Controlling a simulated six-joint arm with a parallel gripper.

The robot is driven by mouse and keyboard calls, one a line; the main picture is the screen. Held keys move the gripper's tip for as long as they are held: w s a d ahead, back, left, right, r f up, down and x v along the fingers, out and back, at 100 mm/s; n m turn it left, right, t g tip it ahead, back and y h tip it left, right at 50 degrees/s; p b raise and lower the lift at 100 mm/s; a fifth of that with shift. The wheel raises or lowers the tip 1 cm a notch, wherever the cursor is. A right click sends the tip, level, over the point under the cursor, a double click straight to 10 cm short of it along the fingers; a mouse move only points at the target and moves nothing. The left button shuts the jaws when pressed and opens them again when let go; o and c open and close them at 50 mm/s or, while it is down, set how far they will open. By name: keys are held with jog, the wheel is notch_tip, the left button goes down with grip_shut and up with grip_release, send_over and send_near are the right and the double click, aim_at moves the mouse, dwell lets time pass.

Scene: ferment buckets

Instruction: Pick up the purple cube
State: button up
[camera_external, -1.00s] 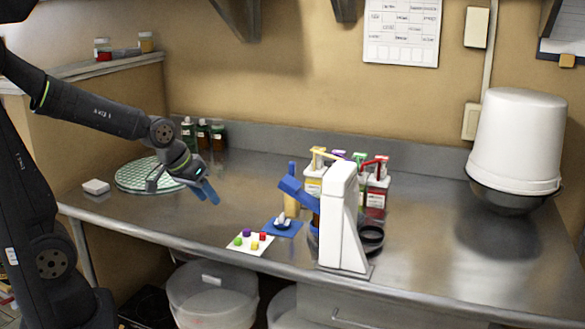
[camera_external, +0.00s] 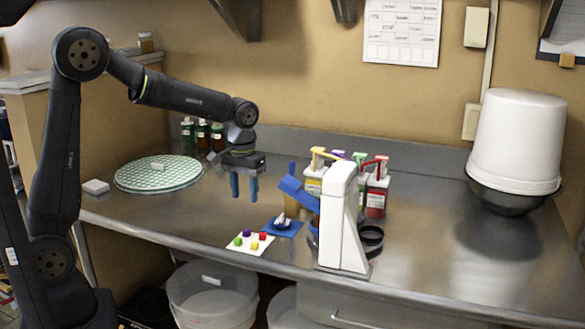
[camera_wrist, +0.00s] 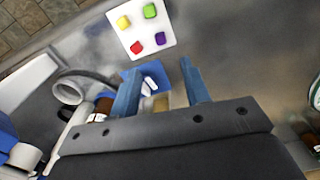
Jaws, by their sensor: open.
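The purple cube (camera_external: 247,233) sits on a small white card (camera_external: 238,248) near the front edge of the steel counter, with a green, a red and a yellow cube. In the wrist view the purple cube (camera_wrist: 160,38) is at the card's lower right corner. My gripper (camera_external: 244,199) is open and empty, its blue fingers pointing down above the counter, behind the card and apart from it. In the wrist view my gripper (camera_wrist: 158,78) has both fingers below the card, with none of the cubes between them.
A blue mat (camera_external: 292,228) with a small white item lies right of the card. A round green mesh disc (camera_external: 130,178) lies left. Dark bottles (camera_external: 187,133) stand behind my gripper.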

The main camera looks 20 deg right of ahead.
aim_at(246, 230)
notch_tip(246, 230, down, 11)
jog(key=shift+w+r, duration=0.1)
dwell(0.4)
jog(key=shift+c, duration=0.2)
grip_shut()
